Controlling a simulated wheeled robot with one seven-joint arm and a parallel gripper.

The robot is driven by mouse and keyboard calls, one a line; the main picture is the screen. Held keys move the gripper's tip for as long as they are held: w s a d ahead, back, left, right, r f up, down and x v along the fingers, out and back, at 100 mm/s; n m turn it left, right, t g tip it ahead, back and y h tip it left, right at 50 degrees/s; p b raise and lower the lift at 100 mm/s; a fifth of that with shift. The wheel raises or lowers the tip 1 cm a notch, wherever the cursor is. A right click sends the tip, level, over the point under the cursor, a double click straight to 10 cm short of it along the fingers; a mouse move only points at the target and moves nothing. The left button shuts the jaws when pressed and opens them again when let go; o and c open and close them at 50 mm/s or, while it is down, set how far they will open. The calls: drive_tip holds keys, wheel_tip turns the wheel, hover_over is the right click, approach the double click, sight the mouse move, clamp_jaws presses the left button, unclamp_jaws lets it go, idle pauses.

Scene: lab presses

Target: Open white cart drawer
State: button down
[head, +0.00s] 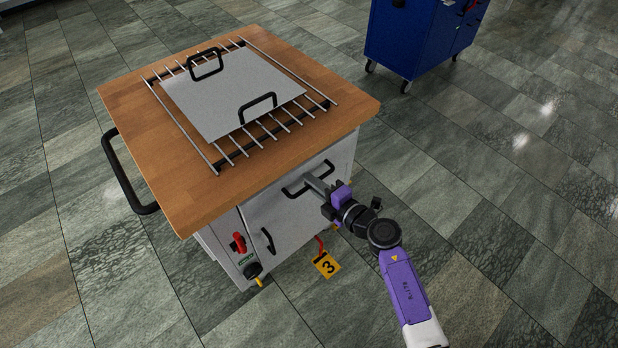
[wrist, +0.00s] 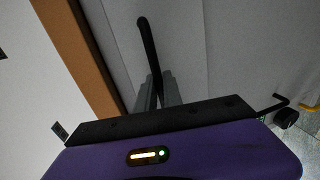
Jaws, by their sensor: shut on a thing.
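The white cart (head: 287,213) has a wooden top, and its front faces my arm. The drawer's black bar handle (head: 306,181) is high on the front, just under the top. My gripper (head: 312,181) is at this handle, with its fingers shut on it. In the wrist view the grey fingers (wrist: 155,92) close around the black handle (wrist: 148,42), which runs away from them against the pale drawer front (wrist: 175,45). The drawer front looks flush with the cart in the head view; a small gap cannot be told.
A metal rack (head: 217,168) and grey plate (head: 228,92) with two black handles lie on the wooden top (head: 185,205). A second black handle (head: 268,240) and a red switch (head: 239,243) are lower left. A blue cabinet (head: 405,38) stands behind right.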

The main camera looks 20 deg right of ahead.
drive_tip(key=f+p+v, duration=0.2)
drive_tip(key=f+v, duration=0.1)
drive_tip(key=v, duration=1.1)
drive_tip(key=s+f+p+v, duration=0.1)
drive_tip(key=f+p+v, duration=0.1)
drive_tip(key=v, duration=1.2)
drive_tip(key=shift+s+d+f+p, duration=0.3)
drive_tip(key=shift+s+d+f, duration=0.1)
drive_tip(key=shift+s+f, duration=0.1)
drive_tip(key=c, duration=1.5)
unclamp_jaws()
drive_tip(key=v, duration=0.7)
drive_tip(key=shift+s+r+b, duration=0.1)
drive_tip(key=shift+s+b, duration=0.25)
drive_tip(key=shift+b, duration=0.05)
